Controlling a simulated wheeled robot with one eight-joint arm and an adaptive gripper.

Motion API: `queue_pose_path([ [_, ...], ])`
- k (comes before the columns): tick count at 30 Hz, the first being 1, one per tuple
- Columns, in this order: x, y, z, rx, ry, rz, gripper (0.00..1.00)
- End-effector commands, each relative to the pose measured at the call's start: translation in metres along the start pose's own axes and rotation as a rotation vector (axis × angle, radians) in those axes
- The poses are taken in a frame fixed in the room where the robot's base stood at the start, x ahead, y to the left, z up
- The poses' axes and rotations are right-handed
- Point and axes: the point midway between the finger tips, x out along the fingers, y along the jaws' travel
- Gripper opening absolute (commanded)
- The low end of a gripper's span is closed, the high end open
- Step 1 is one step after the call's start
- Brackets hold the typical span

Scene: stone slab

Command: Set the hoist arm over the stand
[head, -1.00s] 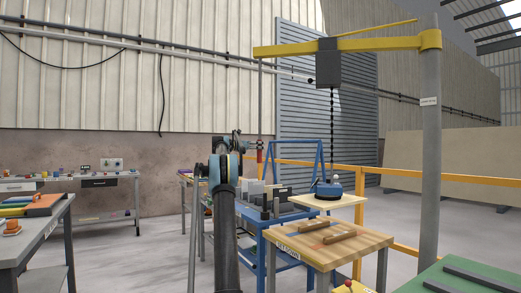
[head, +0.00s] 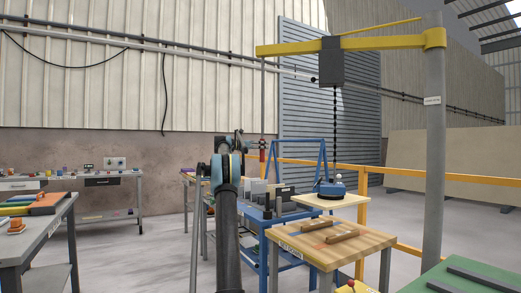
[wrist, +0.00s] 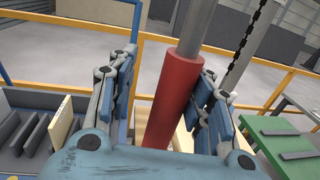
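The hoist arm (head: 385,44) is a yellow beam on a grey post (head: 434,150), reaching left. A dark hoist block (head: 332,62) hangs from it, with a chain down to a blue load (head: 330,188) over a pale tabletop. A grey rod hangs from the beam's left end and ends in a red grip (head: 262,155). In the wrist view the red grip (wrist: 170,105) stands between the fingers of my gripper (wrist: 165,90). The fingers are apart, with a gap on the left and the right finger close to the grip. I cannot tell which table is the stand.
A wood-topped table (head: 372,245) with two wooden bars stands in front of the pale table (head: 352,202). A blue bench (head: 268,222) with upright plates is left of them. A yellow rail (head: 450,180) runs behind. A green surface (head: 480,275) is at lower right.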

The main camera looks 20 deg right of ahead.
Motion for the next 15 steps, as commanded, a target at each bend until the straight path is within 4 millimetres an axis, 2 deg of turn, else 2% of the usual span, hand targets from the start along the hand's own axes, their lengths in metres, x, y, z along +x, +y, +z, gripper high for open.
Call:
queue_pose_path([
  [5, -0.014, 0.000, 0.000, 0.000, 0.000, 0.001, 0.45],
  [15, -0.079, 0.002, -0.001, -0.001, 0.000, 0.005, 0.45],
])
